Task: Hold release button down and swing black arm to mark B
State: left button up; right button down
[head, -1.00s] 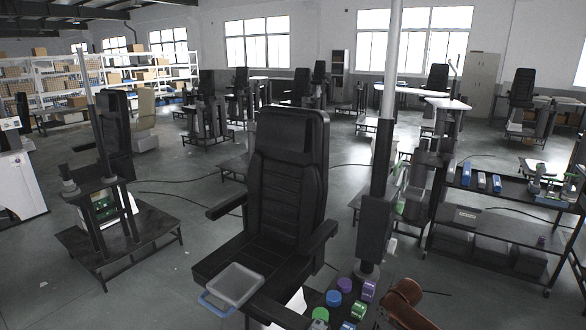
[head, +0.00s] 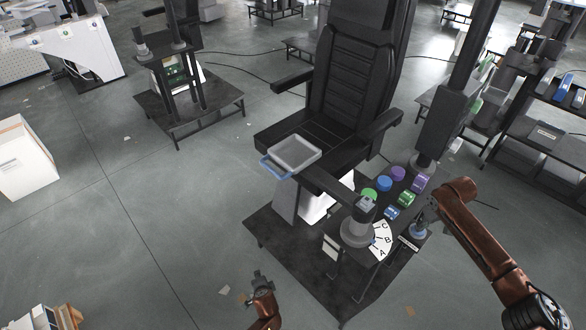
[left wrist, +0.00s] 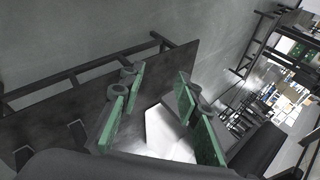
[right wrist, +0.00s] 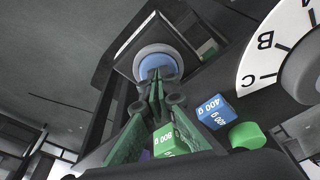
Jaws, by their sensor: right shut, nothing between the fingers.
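The dial with marks A, B and C (head: 387,240) lies beside a round grey hub (head: 357,231); B and C also show in the right wrist view (right wrist: 255,62). The black arm (head: 328,184) runs from the hub up-left to a grey tray (head: 295,153). Which mark it points to is unclear. A blue button (right wrist: 154,58) in a pale ring shows in the right wrist view. My right gripper (head: 425,216) is shut and empty, its tips (right wrist: 157,84) overlapping the button; I cannot tell if it is pressed. My left gripper (head: 262,283) is open and empty, low in front of the platform.
Several coloured weights, including a blue 400 g block (right wrist: 215,112) and a green block (head: 407,199), stand beside the hub. The black chair (head: 345,80) is behind the tray. A dark platform (head: 290,262) lies below. Open floor (head: 130,240) is at left.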

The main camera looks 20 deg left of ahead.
pick_arm(q)
jog(key=w+d+r+t+y, duration=0.1)
jog(key=w+r, duration=0.3)
jog(key=r, duration=0.3)
jog(key=w+d+r+t, duration=0.2)
jog(key=w+r, duration=0.2)
jog(key=r, duration=0.2)
jog(key=n+t+y, duration=0.1)
jog(key=t+y, duration=0.4)
jog(key=y, duration=0.1)
send_near(270, 167)
jog(key=x, duration=0.6)
jog(key=f+x, duration=0.1)
jog(key=x, duration=0.3)
jog(key=shift+c, duration=0.5)
grip_shut()
